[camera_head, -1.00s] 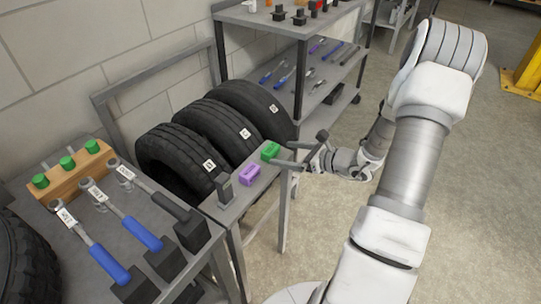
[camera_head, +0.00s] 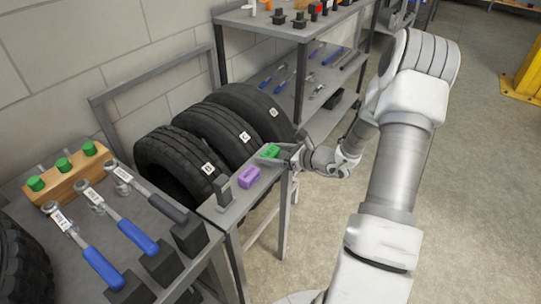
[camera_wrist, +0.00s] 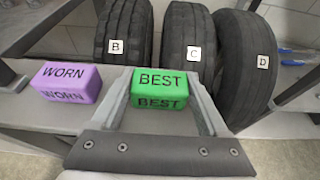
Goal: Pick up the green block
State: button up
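The green block (camera_head: 270,151), marked "BEST", sits on the narrow grey shelf in front of the tires. In the wrist view the green block (camera_wrist: 160,88) lies between the two fingers of my gripper (camera_wrist: 162,100), with one finger on each side. My gripper (camera_head: 280,153) is open around it; I cannot tell whether either finger touches it. A purple block (camera_wrist: 66,82), marked "WORN", stands to the left on the same shelf and also shows in the head view (camera_head: 249,177).
Tires tagged B (camera_wrist: 122,30), C (camera_wrist: 187,30) and D (camera_wrist: 245,60) stand right behind the shelf. A dark upright block (camera_head: 223,188) is on the shelf's near end. A table with wrenches (camera_head: 130,232) is at left. Open floor (camera_head: 480,200) lies at right.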

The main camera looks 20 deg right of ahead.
aim_at(274, 152)
jog(key=c, duration=0.7)
jog(key=shift+r, duration=0.5)
jog(key=r, duration=0.1)
jog(key=r+p, duration=0.1)
jog(key=d+r+p, duration=0.1)
jog(key=r, duration=0.1)
jog(key=shift+s, duration=0.35)
jog(key=s+d+r+p, duration=0.1)
jog(key=s+d+r, duration=0.1)
jog(key=s+d+r+p, duration=0.1)
jog(key=s+d+r, duration=0.1)
jog(key=d, duration=0.1)
jog(key=s+d+r+p, duration=0.1)
jog(key=s+d+r, duration=0.1)
jog(key=s, duration=0.1)
jog(key=shift+d, duration=0.3)
